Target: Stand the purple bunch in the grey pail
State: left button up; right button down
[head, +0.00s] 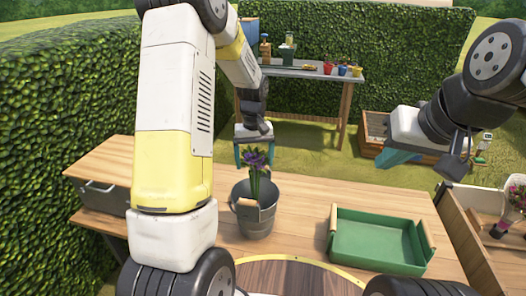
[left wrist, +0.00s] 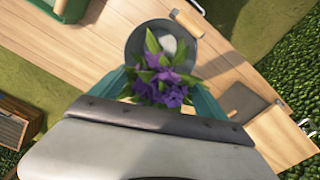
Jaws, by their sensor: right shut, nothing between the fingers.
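The purple bunch (head: 256,160) stands upright in the grey pail (head: 254,222), its green stems and leaves going down inside the rim and its blooms above it. The lower stems are hidden by the pail wall. My left gripper (head: 254,154) is just above the pail, its teal fingers spread on either side of the blooms. In the left wrist view the purple bunch (left wrist: 164,86) lies between the spread fingers, with gaps at both sides, and the pail (left wrist: 207,46) is beneath. My right gripper (head: 398,157) is shut and empty, raised at the right.
A green tray (head: 380,255) with wooden handles stands right of the pail on the wooden table (head: 300,200). A grey box (head: 103,195) is at the table's left. A wooden crate with flowers (head: 500,215) is at the far right. The back table (head: 310,72) holds pots and bottles.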

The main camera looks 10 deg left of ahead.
pick_arm(q)
notch_tip(320, 180, up, 7)
jog(key=shift+r, duration=0.4)
dwell(0.9)
jog(key=shift+s+r, duration=0.1)
jog(key=shift+r, duration=0.15)
jog(key=s+r+m+t, duration=0.1)
jog(key=s+r, duration=0.3)
jog(key=s, duration=0.4)
jog(key=s+d+r+m+t+h, duration=0.1)
jog(key=s+r+m+t, duration=0.1)
jog(key=s, duration=0.6)
jog(key=s+d+r+m+t+h, duration=0.1)
jog(key=s+r+t, duration=0.2)
jog(key=s+r, duration=0.4)
jog(key=shift+s+m, duration=0.4)
jog(key=shift+s, duration=0.1)
jog(key=shift+d+r, duration=0.1)
